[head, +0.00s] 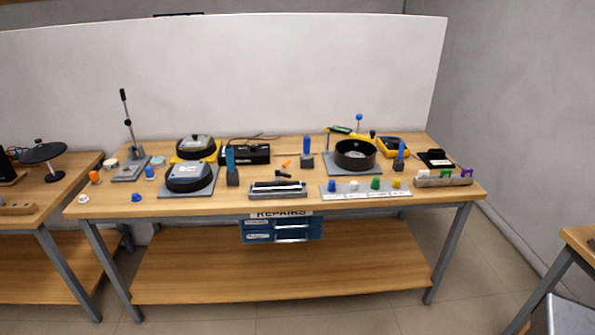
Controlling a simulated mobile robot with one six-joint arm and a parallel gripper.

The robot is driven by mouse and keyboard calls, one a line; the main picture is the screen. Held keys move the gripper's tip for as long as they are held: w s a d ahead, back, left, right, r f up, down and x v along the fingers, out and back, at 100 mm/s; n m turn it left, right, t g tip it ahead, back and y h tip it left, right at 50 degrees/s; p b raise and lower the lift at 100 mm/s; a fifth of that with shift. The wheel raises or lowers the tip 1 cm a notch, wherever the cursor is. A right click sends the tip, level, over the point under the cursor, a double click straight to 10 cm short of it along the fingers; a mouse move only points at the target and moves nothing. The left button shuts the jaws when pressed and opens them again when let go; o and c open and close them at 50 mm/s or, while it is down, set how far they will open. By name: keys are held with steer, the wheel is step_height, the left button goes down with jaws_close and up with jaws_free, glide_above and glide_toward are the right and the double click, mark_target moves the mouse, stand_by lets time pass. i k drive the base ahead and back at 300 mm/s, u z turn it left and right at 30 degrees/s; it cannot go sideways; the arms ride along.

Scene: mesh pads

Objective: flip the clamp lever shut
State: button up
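My gripper is not in view. Upright blue handles on dark bases stand on the workbench (115,206): one at the middle left (230,158), one at the middle (307,144), and one at the right (401,149). These look like clamp levers standing up, but I cannot tell which one the task means. The clamp jaws are too small to make out.
Round black pans (355,154) and lidded pots (189,178) sit on pads. A labelled strip with coloured knobs (365,194) and a dark tray (277,190) lie at the front edge. A wall (250,70) stands behind; another bench (30,190) is at the left.

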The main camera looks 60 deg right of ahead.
mark_target(283, 167)
steer(key=k, duration=0.55)
steer(key=z, duration=0.45)
steer(key=i, duration=0.7)
steer(key=z, duration=0.95)
steer(key=i, duration=0.7)
steer(key=z, duration=1.75)
steer(key=k, duration=0.1)
steer(key=u, duration=3.05)
